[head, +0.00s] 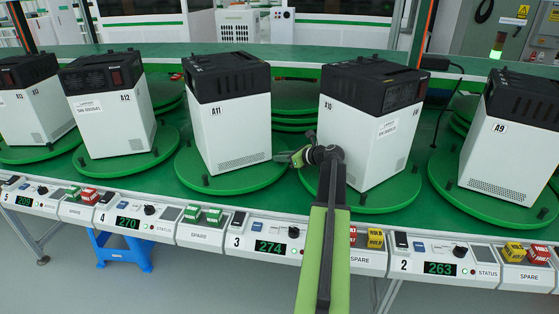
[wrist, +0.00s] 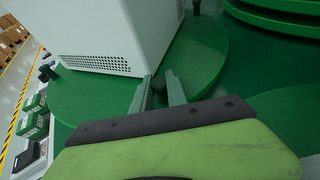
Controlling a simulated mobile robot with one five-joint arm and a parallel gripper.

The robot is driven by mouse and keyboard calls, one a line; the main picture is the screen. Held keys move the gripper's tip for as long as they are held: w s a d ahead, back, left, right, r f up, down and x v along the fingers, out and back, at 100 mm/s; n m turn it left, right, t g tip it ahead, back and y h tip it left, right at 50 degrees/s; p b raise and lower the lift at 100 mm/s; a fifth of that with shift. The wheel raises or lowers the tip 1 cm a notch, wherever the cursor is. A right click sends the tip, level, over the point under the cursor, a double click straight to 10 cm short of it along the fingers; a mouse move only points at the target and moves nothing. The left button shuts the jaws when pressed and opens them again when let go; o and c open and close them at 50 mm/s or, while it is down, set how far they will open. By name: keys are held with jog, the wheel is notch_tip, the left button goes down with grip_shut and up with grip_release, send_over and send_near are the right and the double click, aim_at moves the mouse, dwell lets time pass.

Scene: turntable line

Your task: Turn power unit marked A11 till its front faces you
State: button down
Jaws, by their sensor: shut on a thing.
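The power unit marked A11 (head: 230,125) is a white box with a black top. It stands on a green turntable (head: 240,184), with its A11 label and a vent grille on the side towards me. Its lower part with the grille shows in the wrist view (wrist: 110,35). My gripper (head: 288,158) is at the turntable's right edge, beside the box and apart from it. In the wrist view my gripper (wrist: 160,90) has its fingers closed around a small dark peg (wrist: 158,84) on the turntable rim, mostly hidden between them.
Unit A12 (head: 110,115) is to the left, and A9 (head: 505,140) far right. A control strip (head: 260,243) with displays and buttons runs along the front. Other dark pegs (wrist: 48,73) stand on the rim.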

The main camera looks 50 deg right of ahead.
jog(key=c, duration=1.3)
grip_release()
jog(key=shift+a, duration=0.1)
